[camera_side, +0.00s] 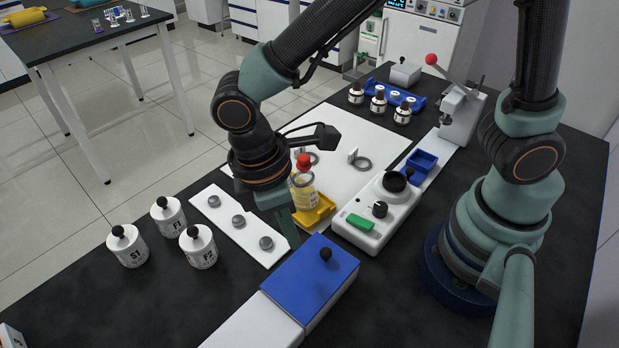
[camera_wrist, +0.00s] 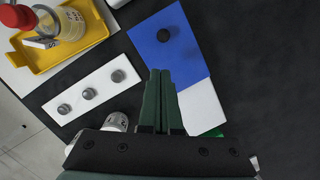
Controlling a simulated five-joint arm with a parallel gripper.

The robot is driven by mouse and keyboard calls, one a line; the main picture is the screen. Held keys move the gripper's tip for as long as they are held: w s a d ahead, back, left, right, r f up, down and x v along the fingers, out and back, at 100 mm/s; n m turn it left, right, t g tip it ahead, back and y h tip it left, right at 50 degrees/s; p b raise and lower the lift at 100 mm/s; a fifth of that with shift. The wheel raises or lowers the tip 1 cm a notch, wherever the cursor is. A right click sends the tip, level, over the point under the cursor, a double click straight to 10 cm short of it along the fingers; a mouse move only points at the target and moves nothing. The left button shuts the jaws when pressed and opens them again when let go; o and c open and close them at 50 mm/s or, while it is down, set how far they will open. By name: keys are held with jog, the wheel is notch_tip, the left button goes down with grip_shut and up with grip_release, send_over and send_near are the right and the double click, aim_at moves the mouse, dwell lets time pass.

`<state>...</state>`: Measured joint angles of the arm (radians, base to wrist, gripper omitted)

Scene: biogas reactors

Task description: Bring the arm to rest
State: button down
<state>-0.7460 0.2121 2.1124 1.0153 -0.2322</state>
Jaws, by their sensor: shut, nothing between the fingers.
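My gripper (camera_wrist: 160,78) is shut and empty, its two green fingers together in the wrist view. In the side view my gripper (camera_side: 292,240) points down, beside the blue lid with a black knob (camera_side: 312,275) and near the end of the white strip with several grey knobs (camera_side: 238,222). In the wrist view the blue lid (camera_wrist: 180,62) lies beyond and to the right of the fingertips, and the white strip (camera_wrist: 75,92) lies to their left. I cannot tell how high the fingertips are above the table.
A yellow tray (camera_side: 318,212) holding a red-capped jar (camera_side: 304,192) stands just behind my gripper. A white device with a green button (camera_side: 375,215) is to the right. White canisters (camera_side: 198,247) stand at left. Brown bottles (camera_side: 378,100) and a red-knobbed press (camera_side: 460,112) are at back.

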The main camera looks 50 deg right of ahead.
notch_tip(320, 180, up, 8)
jog(key=a, duration=0.1)
jog(key=w+d+r+m+t, duration=0.2)
jog(key=d+m, duration=0.1)
jog(key=d, duration=0.4)
jog(key=w+d+r+m+t+y, duration=0.1)
jog(key=d+r+m+t, duration=0.1)
jog(key=d+m, duration=0.2)
jog(key=w+d+r+m+t, duration=0.2)
jog(key=d+m+t, duration=0.1)
jog(key=d, duration=0.8)
jog(key=shift+w+m, duration=0.3)
jog(key=shift+m, duration=0.3)
jog(key=shift+d, duration=0.1)
